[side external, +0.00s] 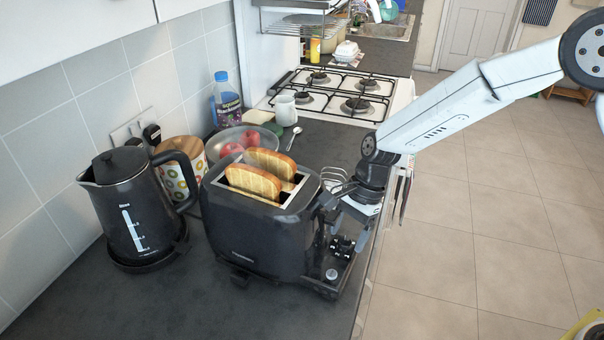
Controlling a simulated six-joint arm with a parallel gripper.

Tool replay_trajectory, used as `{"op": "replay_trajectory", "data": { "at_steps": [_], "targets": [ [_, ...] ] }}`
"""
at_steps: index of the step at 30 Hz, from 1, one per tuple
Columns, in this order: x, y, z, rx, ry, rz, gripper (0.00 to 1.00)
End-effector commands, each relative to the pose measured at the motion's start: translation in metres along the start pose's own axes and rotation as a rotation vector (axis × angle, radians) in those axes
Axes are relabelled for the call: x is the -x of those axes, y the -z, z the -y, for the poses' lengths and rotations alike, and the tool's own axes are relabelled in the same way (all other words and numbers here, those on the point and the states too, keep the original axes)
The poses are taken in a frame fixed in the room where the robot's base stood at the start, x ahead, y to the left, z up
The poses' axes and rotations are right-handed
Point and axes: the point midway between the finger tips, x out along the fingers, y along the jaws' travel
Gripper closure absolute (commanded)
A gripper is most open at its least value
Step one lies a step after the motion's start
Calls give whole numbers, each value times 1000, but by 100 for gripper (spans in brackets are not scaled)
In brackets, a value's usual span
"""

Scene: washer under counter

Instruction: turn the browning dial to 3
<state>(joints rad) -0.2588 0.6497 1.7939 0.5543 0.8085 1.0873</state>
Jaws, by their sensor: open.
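The black toaster (255,235) stands on the dark counter with two slices of toast (265,172) showing above its slots. Its right end faces my gripper (344,222). My gripper is open and hangs close beside that end, pointing down. A small round silver piece (331,274) shows low beside the toaster's right end; I cannot tell whether it is the browning dial. The dial's setting and numbers are not readable. My gripper hides part of the end face, and I cannot tell whether the fingers touch anything.
A black kettle (135,210) stands left of the toaster. Behind are a patterned canister (180,168), a bowl (228,143) with red fruit, a white jug (285,108), a bottle (226,98) and a gas hob (340,90). Open floor (480,220) lies right of the counter edge.

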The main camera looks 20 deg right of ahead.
Motion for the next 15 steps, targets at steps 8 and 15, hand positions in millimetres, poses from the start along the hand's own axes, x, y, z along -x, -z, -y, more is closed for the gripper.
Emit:
{"op": "replay_trajectory", "data": {
  "at_steps": [8,15],
  "targets": [
    [-8,0,0,0,-1,-1,21],
    [-8,0,0,0,-1,-1,53]
  ]
}}
